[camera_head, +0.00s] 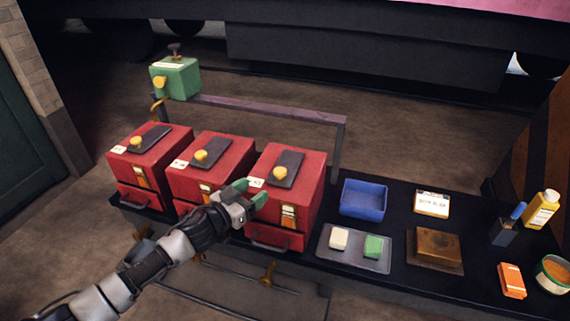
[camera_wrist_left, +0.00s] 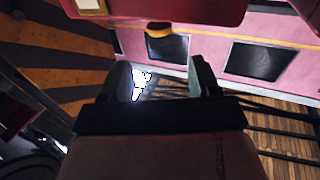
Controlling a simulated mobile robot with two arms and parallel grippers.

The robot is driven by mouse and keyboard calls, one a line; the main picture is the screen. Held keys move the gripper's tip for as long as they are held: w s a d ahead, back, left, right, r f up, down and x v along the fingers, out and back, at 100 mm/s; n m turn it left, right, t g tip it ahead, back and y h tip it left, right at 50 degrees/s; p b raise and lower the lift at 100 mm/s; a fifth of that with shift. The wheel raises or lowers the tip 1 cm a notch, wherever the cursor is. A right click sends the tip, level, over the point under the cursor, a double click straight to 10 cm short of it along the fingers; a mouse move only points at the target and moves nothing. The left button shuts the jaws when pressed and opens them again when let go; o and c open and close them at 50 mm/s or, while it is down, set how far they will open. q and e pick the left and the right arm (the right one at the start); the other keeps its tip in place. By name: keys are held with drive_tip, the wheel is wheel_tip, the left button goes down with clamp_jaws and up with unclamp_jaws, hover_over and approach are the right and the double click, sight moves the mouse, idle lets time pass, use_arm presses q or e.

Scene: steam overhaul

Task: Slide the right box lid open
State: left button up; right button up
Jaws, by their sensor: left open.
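Three red boxes stand in a row on the black bench, each with a dark sliding lid and a yellow knob on top. The right box (camera_head: 311,185) has its dark lid (camera_head: 292,161) lying flat over the top, with the yellow knob (camera_head: 280,172) near its front end. My left gripper (camera_head: 252,192) is open and empty, at the front left edge of the right box, lower in the picture than the knob. My right gripper is not in view.
The middle box (camera_head: 235,155) and left box (camera_head: 178,150) stand close by. A rail and green device (camera_head: 178,78) rise behind. To the right are a blue tray (camera_head: 363,211), a grey tray (camera_head: 345,261) with two small blocks, a brown block (camera_head: 438,246) and a yellow bottle (camera_head: 541,210).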

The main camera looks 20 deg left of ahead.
sight(276, 174)
use_arm(q)
drive_tip(key=x, duration=0.9)
drive_tip(key=shift+w, duration=0.1)
drive_tip(key=shift+w+d, duration=0.25)
drive_tip(key=shift+w, duration=0.15)
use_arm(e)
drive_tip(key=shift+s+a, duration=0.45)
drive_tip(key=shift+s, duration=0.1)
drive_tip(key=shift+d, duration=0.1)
use_arm(q)
clamp_jaws()
drive_tip(key=s+p, duration=0.4)
drive_tip(key=s, duration=0.2)
drive_tip(key=shift+s, duration=0.4)
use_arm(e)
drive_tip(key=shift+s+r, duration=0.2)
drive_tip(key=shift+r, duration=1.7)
